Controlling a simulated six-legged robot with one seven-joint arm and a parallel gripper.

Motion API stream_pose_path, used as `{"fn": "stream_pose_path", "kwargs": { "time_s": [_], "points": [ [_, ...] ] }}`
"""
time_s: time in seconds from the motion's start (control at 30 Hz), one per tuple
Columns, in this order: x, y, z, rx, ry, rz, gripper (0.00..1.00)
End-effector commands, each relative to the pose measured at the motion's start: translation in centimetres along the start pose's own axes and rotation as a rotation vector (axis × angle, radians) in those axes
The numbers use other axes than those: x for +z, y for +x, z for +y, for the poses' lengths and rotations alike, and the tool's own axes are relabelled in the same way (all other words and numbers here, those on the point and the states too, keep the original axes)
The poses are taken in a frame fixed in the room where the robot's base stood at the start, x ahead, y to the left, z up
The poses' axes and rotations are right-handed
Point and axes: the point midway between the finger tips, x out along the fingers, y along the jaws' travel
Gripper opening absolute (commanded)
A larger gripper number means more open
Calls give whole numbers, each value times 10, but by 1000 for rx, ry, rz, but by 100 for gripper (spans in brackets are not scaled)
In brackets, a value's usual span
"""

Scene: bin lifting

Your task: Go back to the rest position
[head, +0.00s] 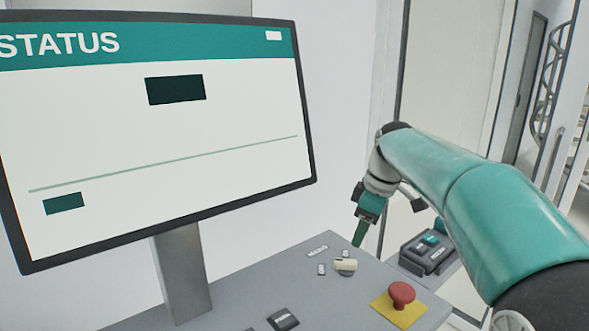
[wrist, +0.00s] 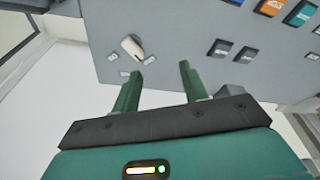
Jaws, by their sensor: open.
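My gripper (wrist: 157,80) is open, with two green fingers apart and nothing between them in the wrist view. In the head view my gripper (head: 359,240) hangs at the end of my teal arm, pointing down over the right part of the grey control panel (head: 250,290). A cream rotary knob (head: 345,265) sits on the panel just below the fingertips. In the wrist view the knob (wrist: 132,46) lies ahead of the left finger, apart from it. Whether the fingertips touch the panel is hard to tell.
A red emergency button (head: 402,292) on a yellow plate stands on the panel's right. A large status screen (head: 160,120) rises at the left. A small box with buttons (head: 430,252) is right of the panel. Several coloured buttons (wrist: 272,6) show in the wrist view.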

Motion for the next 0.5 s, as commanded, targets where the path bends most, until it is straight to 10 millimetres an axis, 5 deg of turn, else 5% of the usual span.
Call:
{"fn": "stream_pose_path", "kwargs": {
  "time_s": [0.5],
  "points": [
    [58,-6,-141,257,533,0,44]
  ]
}}
